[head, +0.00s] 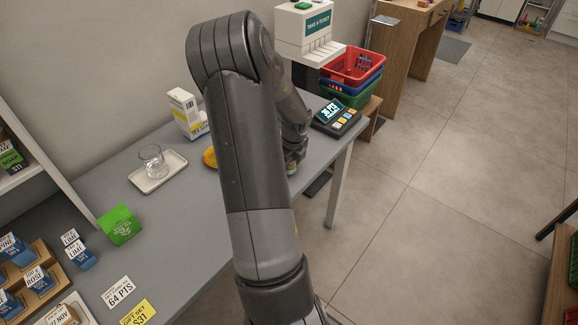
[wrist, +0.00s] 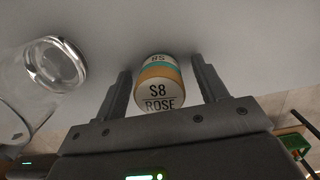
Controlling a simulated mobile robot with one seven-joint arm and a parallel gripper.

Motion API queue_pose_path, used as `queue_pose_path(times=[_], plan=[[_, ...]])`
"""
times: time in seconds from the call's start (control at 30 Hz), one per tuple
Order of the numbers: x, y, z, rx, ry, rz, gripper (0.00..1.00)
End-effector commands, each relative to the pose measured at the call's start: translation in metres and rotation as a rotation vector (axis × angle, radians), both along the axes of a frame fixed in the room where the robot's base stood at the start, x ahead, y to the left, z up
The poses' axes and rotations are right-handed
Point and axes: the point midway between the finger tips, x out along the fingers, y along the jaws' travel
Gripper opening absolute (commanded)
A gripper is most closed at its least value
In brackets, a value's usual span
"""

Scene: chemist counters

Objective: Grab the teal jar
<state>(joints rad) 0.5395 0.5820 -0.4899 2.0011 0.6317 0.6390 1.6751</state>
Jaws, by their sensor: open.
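A jar (wrist: 158,84) with teal, orange and white bands and a label reading "S8 ROSE" shows in the wrist view. It lies between the two fingers of my gripper (wrist: 162,78), which are open with a gap on each side of it. In the head view my arm covers most of this spot. Only a small banded piece, likely the jar (head: 291,168), shows below my gripper (head: 295,150) near the counter's right edge.
A clear glass (wrist: 58,68) is close at left in the wrist view. On the grey counter (head: 180,225) are a tray (head: 143,182) with a glass, a yellow-white box (head: 187,112), a yellow item (head: 209,157), a green box (head: 119,224) and a card terminal (head: 336,117).

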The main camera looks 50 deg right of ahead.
Motion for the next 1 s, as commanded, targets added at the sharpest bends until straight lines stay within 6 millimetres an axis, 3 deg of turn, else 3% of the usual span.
queue_pose_path(times=[0.63, 1.0], plan=[[0.0001, 0.0002, 0.0003, 0.000, 0.000, 0.001, 0.17], [0.0006, 0.0000, 0.0057, -0.001, -0.001, 0.002, 0.16]])
